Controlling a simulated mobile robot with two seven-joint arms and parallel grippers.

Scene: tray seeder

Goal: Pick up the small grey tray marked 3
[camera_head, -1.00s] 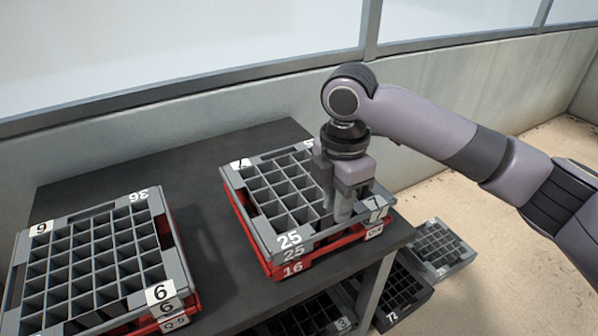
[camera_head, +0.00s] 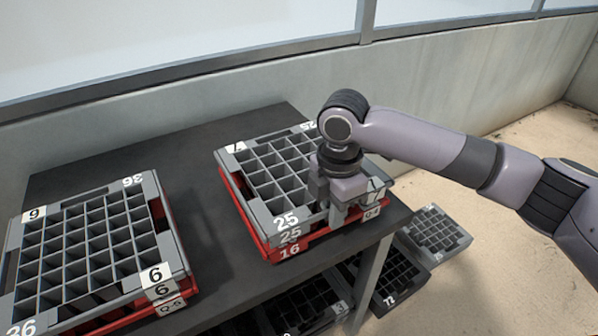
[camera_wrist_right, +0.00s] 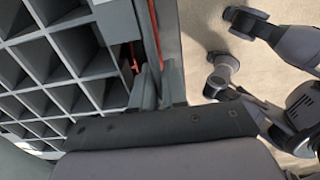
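A grey grid tray marked 25 and 7 (camera_head: 262,212) sits on a red tray (camera_head: 252,230) on the table. My right gripper (camera_head: 331,206) points down at its near right corner, fingers apart. In the right wrist view the two fingertips (camera_wrist_right: 158,84) are at the tray's edge, beside its cells (camera_wrist_right: 65,60); whether they touch it is unclear. My left gripper is out of view.
A grey tray marked 6 and 36 (camera_head: 165,245) sits on red at the left of the dark table (camera_head: 200,170). A tray marked 72 (camera_head: 385,300) and a lighter grey tray (camera_head: 455,240) stand low at the right. A wall runs behind. Bare tabletop lies between the stacks.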

